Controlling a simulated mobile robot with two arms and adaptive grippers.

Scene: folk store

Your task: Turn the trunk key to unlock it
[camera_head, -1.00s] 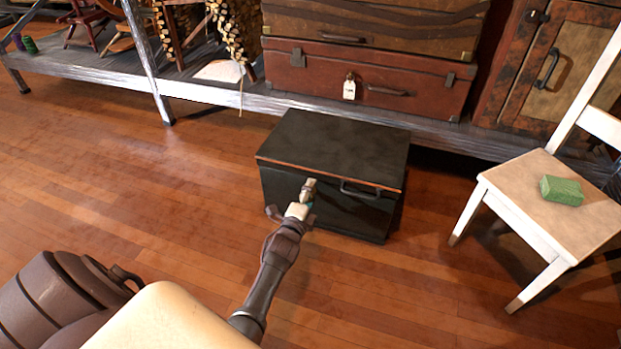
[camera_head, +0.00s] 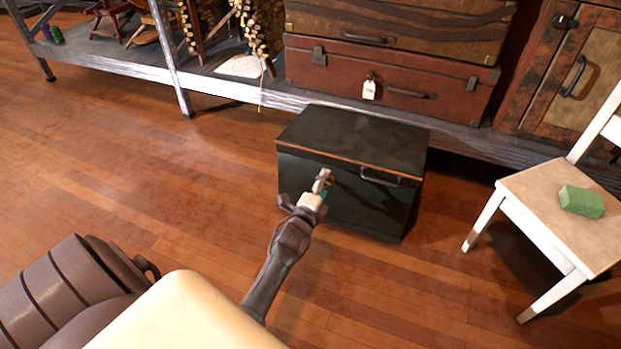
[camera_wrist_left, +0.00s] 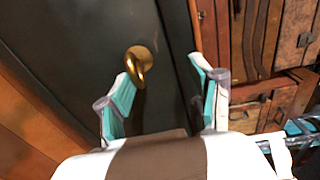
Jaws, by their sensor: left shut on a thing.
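The black trunk (camera_head: 350,133) stands on the wooden floor with its lid shut, and has a dark handle (camera_head: 381,178) on its front. A brass ring-shaped key (camera_wrist_left: 139,66) sits at a round brass lock on the trunk front in the left wrist view. The exact contact is hard to see. My right gripper is not in view.
A white chair (camera_head: 537,197) with a green block (camera_head: 581,201) on its seat stands right of the trunk. A low grey shelf (camera_head: 220,85) with suitcases (camera_head: 390,80) runs behind it. The floor to the left is clear.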

